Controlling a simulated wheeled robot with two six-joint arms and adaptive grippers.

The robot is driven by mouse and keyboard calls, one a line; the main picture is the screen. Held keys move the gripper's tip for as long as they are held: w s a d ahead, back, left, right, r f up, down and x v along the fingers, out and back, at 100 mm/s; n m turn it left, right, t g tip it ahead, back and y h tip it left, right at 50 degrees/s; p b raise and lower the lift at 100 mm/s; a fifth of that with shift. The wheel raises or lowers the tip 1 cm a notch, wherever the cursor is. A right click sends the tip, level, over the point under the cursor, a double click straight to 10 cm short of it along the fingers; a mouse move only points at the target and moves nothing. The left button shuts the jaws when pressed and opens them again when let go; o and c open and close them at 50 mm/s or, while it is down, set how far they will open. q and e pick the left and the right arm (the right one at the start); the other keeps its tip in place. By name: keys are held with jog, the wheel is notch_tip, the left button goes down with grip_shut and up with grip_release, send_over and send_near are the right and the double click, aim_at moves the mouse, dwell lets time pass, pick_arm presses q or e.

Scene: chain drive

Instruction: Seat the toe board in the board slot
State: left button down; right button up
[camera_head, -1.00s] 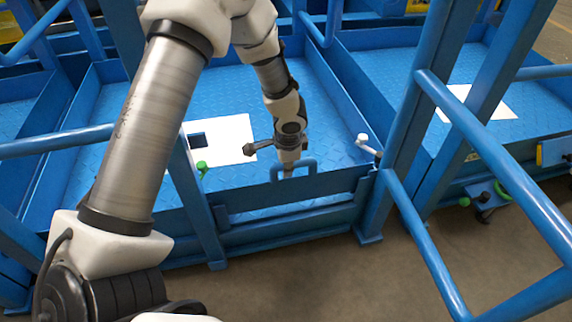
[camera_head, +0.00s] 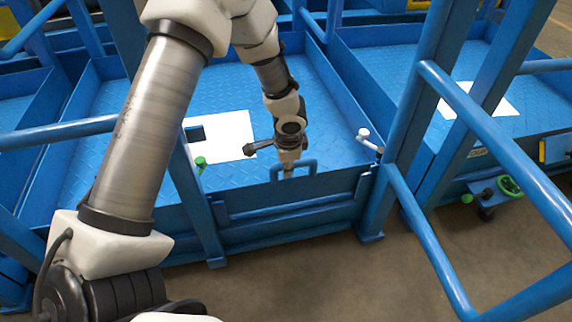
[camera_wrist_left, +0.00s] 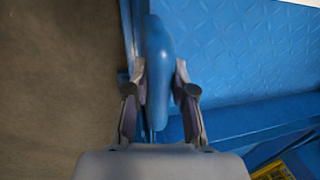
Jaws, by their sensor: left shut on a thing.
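The toe board (camera_head: 336,184) is a long blue panel with a blue loop handle (camera_head: 313,168) on its top edge. It stands across the front of the middle blue platform, between the two posts. My left gripper (camera_head: 288,172) points down from above and is shut on the handle. In the left wrist view my left gripper (camera_wrist_left: 159,85) has a finger on each side of the handle (camera_wrist_left: 157,45). The board slot's inside is hidden; a blue front rail (camera_head: 290,214) shows just below the board. I cannot tell how deep the board sits. My right gripper is not in view.
A white-knobbed latch (camera_head: 364,135) stands near the board's right end, and a green-knobbed one (camera_head: 201,162) near its left end. A white sheet (camera_head: 225,138) lies on the platform floor. Blue guard rails (camera_head: 430,245) rise at the right. A green handwheel (camera_head: 510,187) is farther right.

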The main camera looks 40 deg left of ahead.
pick_arm(q)
jog(key=shift+w+f+b, duration=0.1)
jog(key=shift+f+b, duration=0.25)
jog(key=shift+b, duration=0.05)
jog(key=c, duration=0.9)
grip_release()
jog(key=shift+f, duration=0.1)
jog(key=r, duration=0.4)
jog(key=s+d+r, duration=0.1)
jog(key=r, duration=0.3)
jog(key=s+d+r, duration=0.1)
jog(key=r, duration=0.3)
jog(key=shift+f, duration=0.15)
